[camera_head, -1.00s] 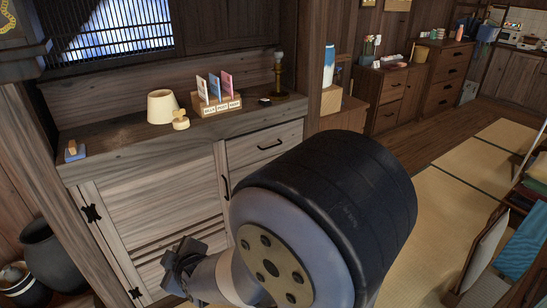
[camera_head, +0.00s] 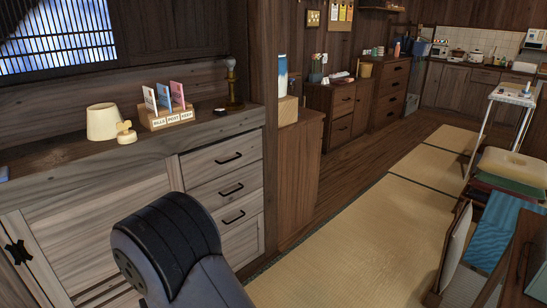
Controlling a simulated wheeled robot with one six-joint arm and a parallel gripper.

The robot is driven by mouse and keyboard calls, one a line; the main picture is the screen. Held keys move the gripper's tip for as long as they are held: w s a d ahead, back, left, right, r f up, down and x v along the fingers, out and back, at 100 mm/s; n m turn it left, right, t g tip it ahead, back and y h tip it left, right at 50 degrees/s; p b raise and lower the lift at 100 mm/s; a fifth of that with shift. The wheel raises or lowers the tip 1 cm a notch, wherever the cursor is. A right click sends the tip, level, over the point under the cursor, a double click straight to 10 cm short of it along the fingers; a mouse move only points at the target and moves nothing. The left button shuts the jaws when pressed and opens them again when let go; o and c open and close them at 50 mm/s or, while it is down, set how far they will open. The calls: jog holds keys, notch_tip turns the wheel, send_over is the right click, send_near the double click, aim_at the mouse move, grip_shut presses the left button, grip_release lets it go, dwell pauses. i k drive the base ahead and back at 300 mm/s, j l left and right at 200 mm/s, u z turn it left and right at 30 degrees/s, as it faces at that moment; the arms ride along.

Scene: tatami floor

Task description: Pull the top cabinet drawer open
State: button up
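The pale wooden cabinet (camera_head: 88,222) stands at the left with a column of three drawers at its right end. The top drawer (camera_head: 207,168) appears closed, its front flush with the cabinet face, and has a dark curved handle (camera_head: 229,158). The two lower drawers (camera_head: 240,190) also look closed. My arm rises at the bottom centre in front of the cabinet and hides part of its front, left of and below the drawers. My gripper is outside the picture.
On the cabinet top are a small lamp (camera_head: 102,121), a card holder (camera_head: 168,122) and a dark candlestick-like stand (camera_head: 233,85). Darker cabinets (camera_head: 331,114) line the back wall. Tatami floor (camera_head: 365,230) is open to the right; cushions (camera_head: 516,166) and a low dark piece of furniture stand at the right edge.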

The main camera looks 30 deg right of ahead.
aim_at(198, 166)
jog(key=i+z, duration=0.2)
jog(key=z, duration=0.2)
jog(key=i+j+z, duration=0.15)
jog(key=z, duration=0.25)
jog(key=i+j+z, duration=0.15)
jog(key=z, duration=0.3)
jog(key=i+j, duration=0.5)
